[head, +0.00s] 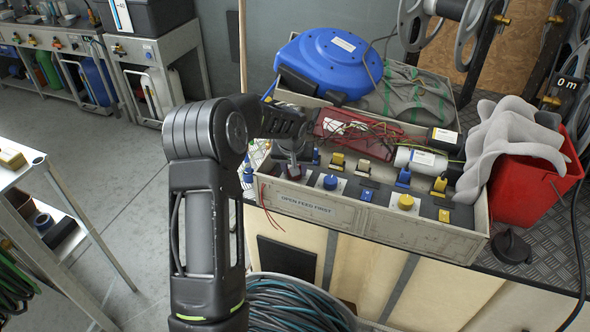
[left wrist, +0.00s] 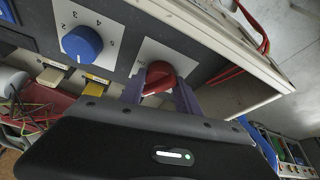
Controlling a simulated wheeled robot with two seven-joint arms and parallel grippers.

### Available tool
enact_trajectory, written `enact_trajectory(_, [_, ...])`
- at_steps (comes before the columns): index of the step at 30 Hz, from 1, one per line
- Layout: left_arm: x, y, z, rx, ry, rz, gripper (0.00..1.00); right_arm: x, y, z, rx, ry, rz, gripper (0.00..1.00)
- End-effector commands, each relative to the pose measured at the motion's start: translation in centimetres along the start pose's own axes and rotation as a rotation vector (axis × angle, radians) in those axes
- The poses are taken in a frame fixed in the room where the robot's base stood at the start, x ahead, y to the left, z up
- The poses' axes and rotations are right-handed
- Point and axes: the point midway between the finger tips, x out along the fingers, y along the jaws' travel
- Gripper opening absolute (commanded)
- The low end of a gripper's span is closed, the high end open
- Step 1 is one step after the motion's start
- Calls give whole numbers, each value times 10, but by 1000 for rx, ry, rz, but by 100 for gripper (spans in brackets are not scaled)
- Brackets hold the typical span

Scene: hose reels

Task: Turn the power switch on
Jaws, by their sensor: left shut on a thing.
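A red rotary switch (left wrist: 160,76) sits on a white plate on the dark control panel in the left wrist view. Dark lettering on the plate beside it seems to read "ON" upside down. My left gripper (left wrist: 160,92) has its two purple fingers on either side of the red knob and is shut on it. In the head view my left gripper (head: 291,166) is at the panel's left end and hides the switch. My right gripper is not in view.
A blue dial (left wrist: 82,43) with numbers is next to the red switch, and it also shows in the head view (head: 330,182). A yellow knob (head: 406,202) and several small switches are further right. Red wires (head: 370,138), a blue hose reel (head: 331,62) and a red bin (head: 522,190) surround the panel.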

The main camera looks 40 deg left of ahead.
Motion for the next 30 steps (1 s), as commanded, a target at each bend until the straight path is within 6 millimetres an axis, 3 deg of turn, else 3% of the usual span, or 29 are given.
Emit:
enact_trajectory(13, [-1, -2, -4, 384, 9, 163, 0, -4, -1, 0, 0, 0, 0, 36])
enact_trajectory(30, [0, -3, -5, 844, 8, 350, 0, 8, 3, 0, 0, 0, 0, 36])
